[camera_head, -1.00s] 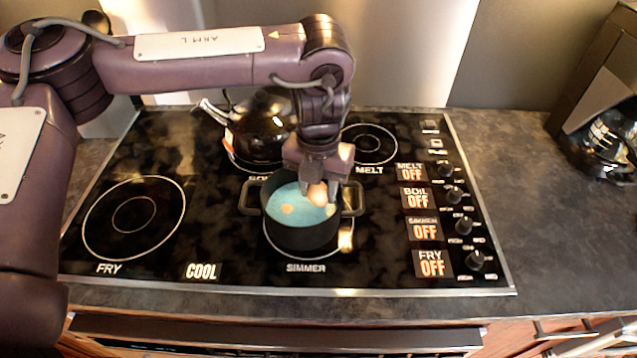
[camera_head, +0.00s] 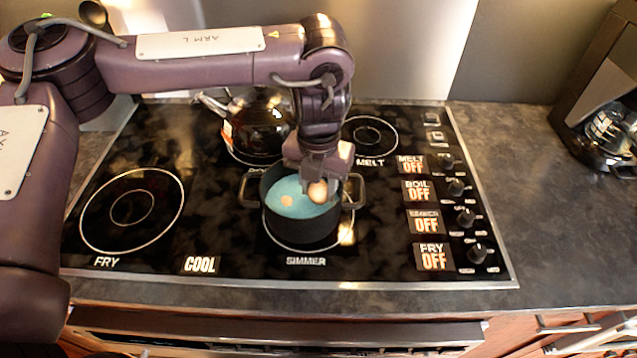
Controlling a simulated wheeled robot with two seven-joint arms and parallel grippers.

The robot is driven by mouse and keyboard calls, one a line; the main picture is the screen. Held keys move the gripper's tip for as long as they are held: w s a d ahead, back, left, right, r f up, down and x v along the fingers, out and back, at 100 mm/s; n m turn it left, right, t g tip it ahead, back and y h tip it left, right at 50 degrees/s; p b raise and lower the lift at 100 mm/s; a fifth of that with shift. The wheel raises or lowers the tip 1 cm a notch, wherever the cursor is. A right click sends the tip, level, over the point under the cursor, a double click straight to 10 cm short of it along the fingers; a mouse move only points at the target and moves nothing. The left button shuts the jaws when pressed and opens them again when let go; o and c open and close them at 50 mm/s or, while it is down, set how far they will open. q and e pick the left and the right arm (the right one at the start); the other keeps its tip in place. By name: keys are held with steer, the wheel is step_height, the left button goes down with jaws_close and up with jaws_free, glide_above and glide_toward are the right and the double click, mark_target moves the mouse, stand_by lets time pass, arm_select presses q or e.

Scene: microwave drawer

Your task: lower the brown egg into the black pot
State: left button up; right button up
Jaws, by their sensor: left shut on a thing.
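The brown egg (camera_head: 317,192) is between the fingers of my left gripper (camera_head: 318,182), which is shut on it. The gripper comes down from above, over the right half of the black pot (camera_head: 302,228). The egg is within the pot's opening, close to the pale blue water (camera_head: 290,190); I cannot tell if it touches the water. The pot stands upright on the burner marked SIMMER. A small tan spot shows in the water left of the egg; I cannot tell if it is an object or a reflection. My right gripper is not in view.
A black kettle (camera_head: 258,125) stands close behind the pot, partly behind my left arm. The FRY burner (camera_head: 133,211) at left and the MELT burner (camera_head: 370,138) are empty. Knobs (camera_head: 477,252) line the right side. A coffee maker (camera_head: 600,110) stands at the far right.

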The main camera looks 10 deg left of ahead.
mark_target(318, 197)
arm_select(q)
steer(key=shift+f+b, duration=1.1)
steer(key=shift+f, duration=0.7)
stand_by(0.5)
steer(key=o, duration=0.7)
step_height(318, 197, up, 7)
steer(key=shift+r, duration=0.4)
